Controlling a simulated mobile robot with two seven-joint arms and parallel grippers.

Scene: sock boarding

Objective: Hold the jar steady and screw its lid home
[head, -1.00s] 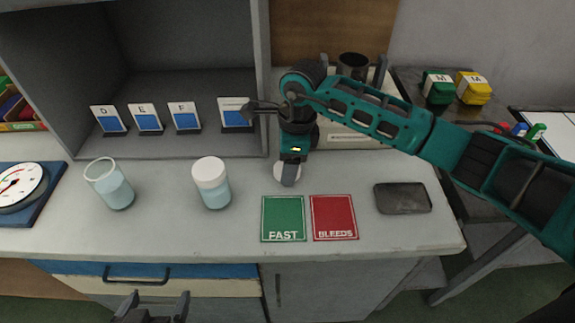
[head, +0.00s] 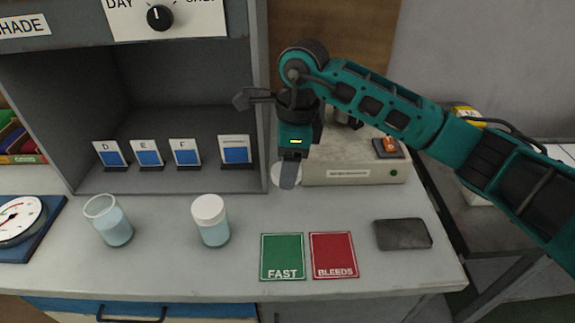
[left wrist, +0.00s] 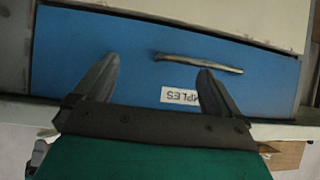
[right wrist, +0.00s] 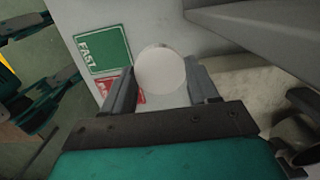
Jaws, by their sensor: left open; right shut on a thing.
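An open glass jar (head: 109,222) with pale blue liquid stands at the left of the counter. A second jar (head: 211,222) with blue liquid stands to its right and wears a white lid. My right gripper (head: 289,180) is shut on a round white lid (head: 280,174), held above the counter right of the jars. The lid also shows between the fingers in the right wrist view (right wrist: 161,70). My left gripper (left wrist: 160,75) is open and empty, facing a blue drawer front; it is outside the head view.
Green FAST (head: 283,257) and red BLEEDS (head: 334,256) cards lie at the front of the counter. A dark tray (head: 402,234) is right of them. A dial gauge (head: 15,220) is far left. A grey cabinet with lettered cards and a beige box (head: 355,170) stand behind.

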